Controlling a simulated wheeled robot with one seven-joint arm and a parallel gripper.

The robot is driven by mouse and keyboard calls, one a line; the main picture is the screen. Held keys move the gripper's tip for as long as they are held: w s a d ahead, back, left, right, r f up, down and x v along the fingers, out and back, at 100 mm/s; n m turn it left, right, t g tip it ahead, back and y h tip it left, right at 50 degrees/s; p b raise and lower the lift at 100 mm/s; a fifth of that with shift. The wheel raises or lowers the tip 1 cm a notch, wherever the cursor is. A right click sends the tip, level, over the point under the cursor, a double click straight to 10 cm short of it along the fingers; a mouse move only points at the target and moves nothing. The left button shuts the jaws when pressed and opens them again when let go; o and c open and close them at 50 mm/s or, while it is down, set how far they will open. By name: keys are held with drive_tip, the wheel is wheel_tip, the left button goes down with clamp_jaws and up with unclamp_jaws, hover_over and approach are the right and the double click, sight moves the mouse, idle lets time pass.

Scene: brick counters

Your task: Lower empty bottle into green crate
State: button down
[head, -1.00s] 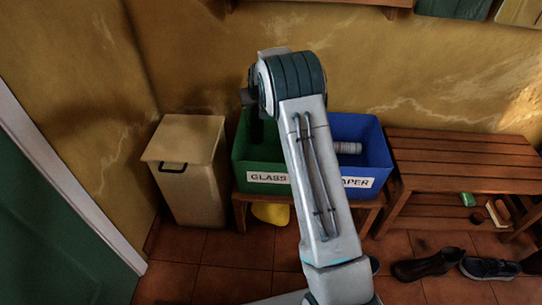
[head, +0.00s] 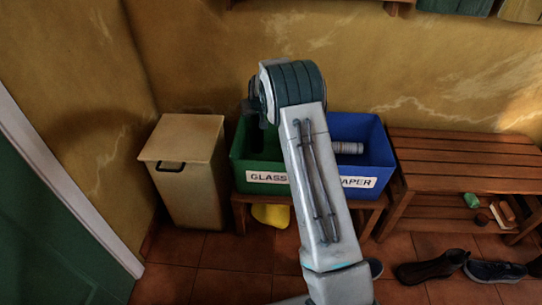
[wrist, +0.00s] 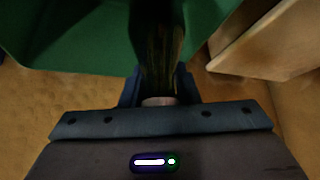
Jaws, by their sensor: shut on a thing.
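The green crate (head: 240,172), labelled GLASS, stands on a low wooden bench in the head view. Its green wall (wrist: 62,40) fills the upper left of the wrist view. My gripper (wrist: 158,86) is shut on a dark bottle (wrist: 157,48), with a finger on each side of it. In the wrist view the bottle overlaps the crate, and its far end is out of frame. In the head view my arm covers the crate's right part, and a dark shape hangs over its opening; bottle and gripper cannot be told apart there.
A blue crate (head: 376,158), labelled PAPER, adjoins on the right with a grey cylinder (head: 348,147) in it. A beige lidded bin (head: 184,180) stands close on the left; it also shows in the wrist view (wrist: 265,38). A slatted bench (head: 460,160) stands right, with shoes below.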

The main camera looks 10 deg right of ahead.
drive_tip(key=shift+f+b, duration=1.4)
drive_tip(key=shift+f, duration=0.95)
drive_tip(key=shift+f+b, duration=1.5)
drive_tip(key=shift+f, duration=1)
drive_tip(key=c, duration=1)
unclamp_jaws()
drive_tip(key=shift+c, duration=0.2)
